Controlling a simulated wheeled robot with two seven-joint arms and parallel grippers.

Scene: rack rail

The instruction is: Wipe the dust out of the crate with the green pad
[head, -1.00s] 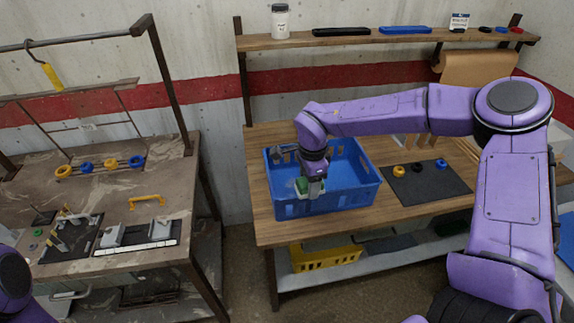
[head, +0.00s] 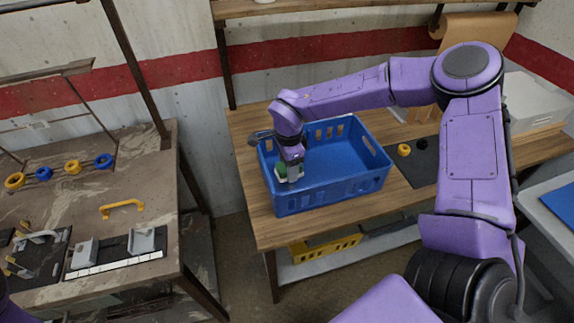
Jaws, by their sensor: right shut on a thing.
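The blue crate (head: 335,192) stands on the wooden bench at the centre of the head view. My right gripper (head: 289,175) reaches down into its left part and is shut on the green pad (head: 281,171). Only a small green edge of the pad shows beside the fingers. It is low inside the crate near the left wall; I cannot tell whether it touches the floor. The visible crate floor looks plain blue, and I cannot make out dust on it. My left gripper is out of view.
A dark mat (head: 420,165) with small rings lies right of the crate. A yellow crate (head: 325,246) sits on the shelf below. At left, another table (head: 150,185) holds a yellow handle (head: 122,208) and several rings. A gap separates the tables.

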